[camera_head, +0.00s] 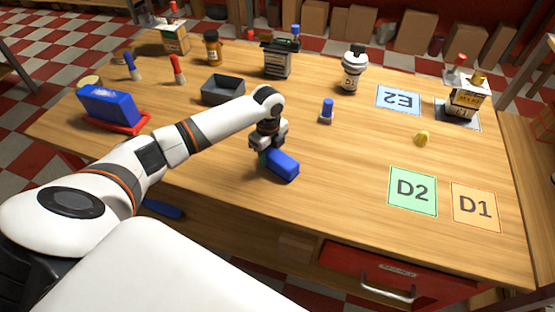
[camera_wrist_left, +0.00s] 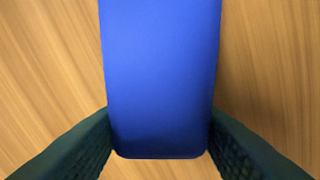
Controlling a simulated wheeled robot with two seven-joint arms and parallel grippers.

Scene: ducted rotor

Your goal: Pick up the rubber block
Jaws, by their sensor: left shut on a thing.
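The rubber block (camera_head: 282,166) is a blue, rounded oblong block over the front middle of the table. My left gripper (camera_head: 264,156) points down and is shut on its near-left end. In the left wrist view the blue block (camera_wrist_left: 160,80) fills the middle, with a dark ridged finger against each side. I cannot tell whether the block touches the wood or hangs just above it. My right gripper is not in view.
A larger blue object (camera_head: 110,106) sits in a red tray (camera_head: 140,125) at the left. A dark grey bin (camera_head: 222,91) stands behind my left arm. A blue-capped item (camera_head: 327,111) is right of the gripper. Mats D2 (camera_head: 412,208) and D1 (camera_head: 475,224) are bare.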

